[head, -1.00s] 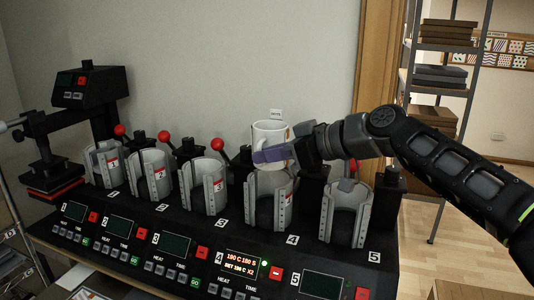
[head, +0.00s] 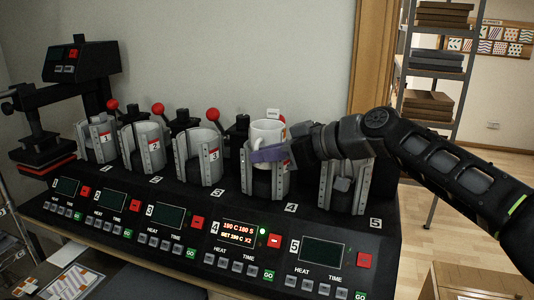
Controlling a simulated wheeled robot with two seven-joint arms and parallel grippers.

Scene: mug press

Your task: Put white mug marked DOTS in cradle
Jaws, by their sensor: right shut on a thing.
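The white mug (head: 267,131) is held upright by my right gripper (head: 269,154) at the fourth cradle (head: 264,181). The gripper's purple fingers are shut on it from the right. The mug's upper part stands above the cradle. Its lower part is behind the fingers and the cradle walls, so I cannot tell whether it rests on the cradle's floor. No DOTS marking is readable on the side I see. My left gripper is not in view.
Cradles one (head: 98,143), two (head: 143,150) and three (head: 199,158) stand to the left, the fifth (head: 345,187) to the right. Red-knobbed levers rise behind several. Panel four's display (head: 238,233) is lit. A flat press (head: 40,120) stands at far left.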

